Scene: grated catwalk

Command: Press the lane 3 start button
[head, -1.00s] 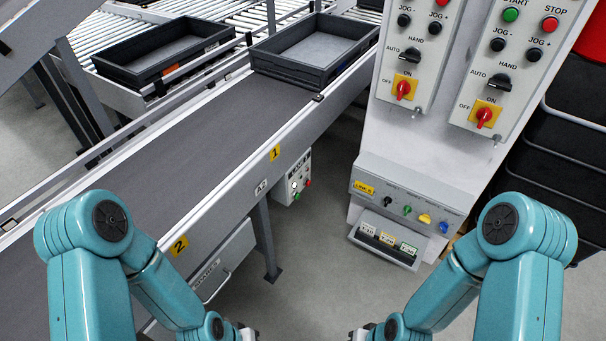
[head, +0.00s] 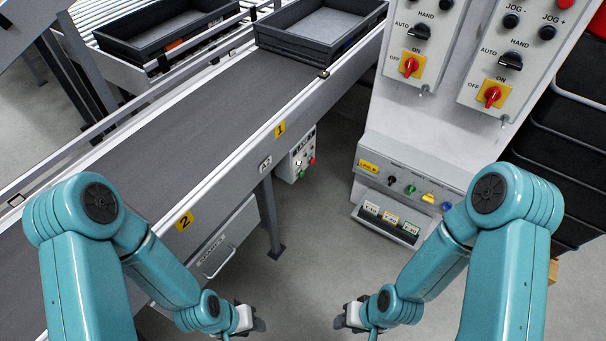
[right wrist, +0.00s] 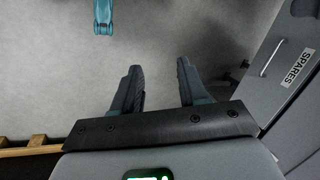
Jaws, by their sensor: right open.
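Two light control panels, a left one (head: 425,50) and a right one (head: 510,60), sit on a pale column. Each shows black jog buttons, an AUTO/HAND switch and a red rotary switch on yellow. Their start buttons are above the top of the picture, and no lane number is readable. Part of a red button (head: 565,3) shows at the top right. My left gripper (head: 259,325) is low in the head view, too small to tell if open. My right gripper (head: 338,322) hangs low, away from the panels; in the right wrist view (right wrist: 158,66) it is open and empty.
A conveyor (head: 190,130) with a grey tray (head: 315,30) runs along the left. A small button box (head: 303,157) hangs below it. A sloped console (head: 410,185) with coloured knobs juts from the column's foot. Black crates (head: 560,130) stand at right. Grey floor lies between.

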